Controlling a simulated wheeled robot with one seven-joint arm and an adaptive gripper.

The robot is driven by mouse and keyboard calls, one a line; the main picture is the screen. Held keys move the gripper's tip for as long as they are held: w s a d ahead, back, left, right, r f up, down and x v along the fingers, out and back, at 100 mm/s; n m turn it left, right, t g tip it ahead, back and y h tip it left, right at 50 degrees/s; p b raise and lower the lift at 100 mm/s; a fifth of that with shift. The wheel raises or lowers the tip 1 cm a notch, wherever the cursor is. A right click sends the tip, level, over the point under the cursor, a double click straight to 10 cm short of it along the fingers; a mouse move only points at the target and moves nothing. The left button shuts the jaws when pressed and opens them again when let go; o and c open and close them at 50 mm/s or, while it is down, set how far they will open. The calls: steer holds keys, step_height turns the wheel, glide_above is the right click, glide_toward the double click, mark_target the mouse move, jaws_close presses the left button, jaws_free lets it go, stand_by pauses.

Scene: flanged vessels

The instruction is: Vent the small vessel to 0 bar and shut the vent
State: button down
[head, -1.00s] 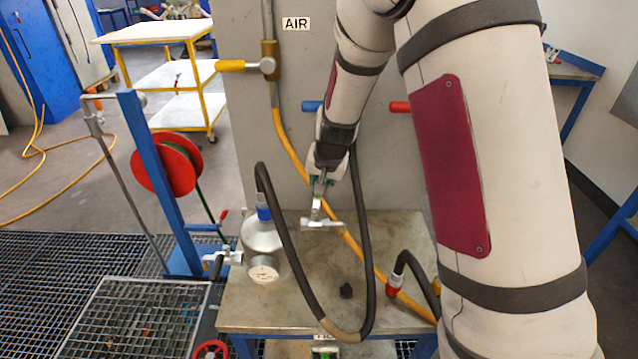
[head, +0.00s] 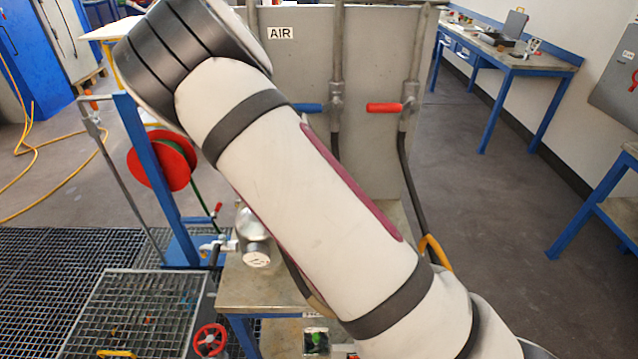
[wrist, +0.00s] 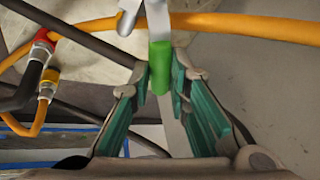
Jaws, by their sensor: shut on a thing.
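The small vessel (head: 250,226), a silver body with a round white-faced gauge (head: 257,260), is on the metal bench in the head view. My arm covers its right side and the gauge reading is too small to tell. In the wrist view my gripper (wrist: 162,82) has its teal-padded fingers closed on the green sleeve (wrist: 161,62) of a silver metal lever (wrist: 157,22). Which fitting the lever belongs to cannot be told. The gripper is hidden behind my arm in the head view.
The bench (head: 245,289) is mostly covered by my arm. A yellow hose (wrist: 240,27) crosses close beyond the gripper. A red hose coupling (wrist: 42,45) is at left. Blue (head: 307,107) and red (head: 384,107) valve handles are on the panel (head: 375,60).

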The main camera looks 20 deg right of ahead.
steer(key=m, duration=0.1)
steer(key=s+m+g, duration=0.1)
steer(key=m, duration=0.1)
steer(key=shift+s+a+h, duration=0.1)
steer(key=shift+s+h, duration=0.2)
steer(key=shift+s+a+m+g+b, duration=0.15)
steer(key=shift+s+m+g+b, duration=0.35)
steer(key=shift+m, duration=0.7)
steer(key=shift+s, duration=0.1)
steer(key=c, duration=1.5)
jaws_free()
steer(key=v, duration=1.2)
steer(key=shift+a, duration=0.1)
